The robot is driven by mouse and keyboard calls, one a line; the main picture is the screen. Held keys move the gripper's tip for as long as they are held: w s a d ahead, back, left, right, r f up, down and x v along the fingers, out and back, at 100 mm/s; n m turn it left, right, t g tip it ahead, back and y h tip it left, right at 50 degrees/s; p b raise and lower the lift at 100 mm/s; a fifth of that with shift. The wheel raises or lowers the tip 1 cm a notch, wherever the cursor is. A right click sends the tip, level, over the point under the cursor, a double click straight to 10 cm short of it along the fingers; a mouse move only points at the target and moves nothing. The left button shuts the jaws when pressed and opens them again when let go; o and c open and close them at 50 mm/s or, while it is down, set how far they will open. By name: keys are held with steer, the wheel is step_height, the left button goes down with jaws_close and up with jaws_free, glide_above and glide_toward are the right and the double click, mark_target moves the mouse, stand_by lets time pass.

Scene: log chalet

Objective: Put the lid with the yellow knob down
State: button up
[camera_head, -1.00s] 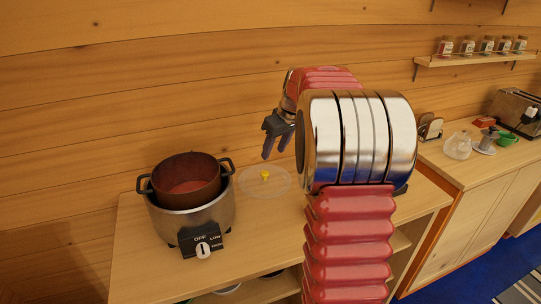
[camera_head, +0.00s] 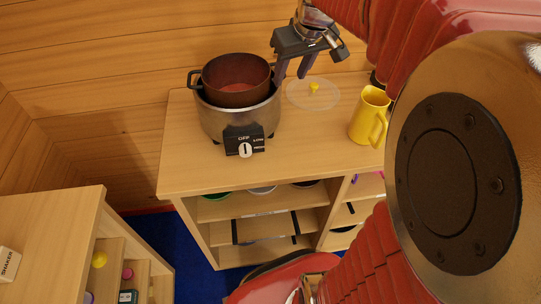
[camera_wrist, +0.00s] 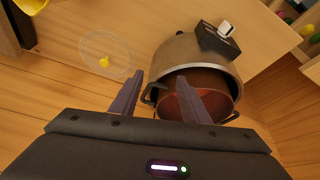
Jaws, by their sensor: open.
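The clear round lid (camera_head: 313,100) with a yellow knob (camera_head: 314,87) lies flat on the wooden counter (camera_head: 190,172), right of the slow cooker. In the wrist view the lid (camera_wrist: 105,45) is at upper left, knob up. My gripper (camera_head: 292,75) is open and empty, between the cooker and the lid. In the wrist view my gripper (camera_wrist: 160,80) has its fingers apart, with the pot behind the right finger. The silver cooker (camera_head: 238,120) has its dial on the front. A dark red-brown pot (camera_head: 236,92) sits in its top, uncovered.
A yellow mug (camera_head: 367,112) stands on the counter right of the lid. Shelves with bowls are below. A lower wooden unit (camera_head: 50,225) is at front left. The counter in front of the lid is clear.

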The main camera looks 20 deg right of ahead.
steer(key=s+a+f, duration=0.2)
steer(key=s+a, duration=0.4)
steer(key=s, duration=0.3)
steer(key=s+a+f+t, duration=0.1)
steer(key=s+a+f, duration=0.1)
steer(key=s+a, duration=0.5)
steer(key=s, duration=0.3)
steer(key=shift+a+f, duration=0.25)
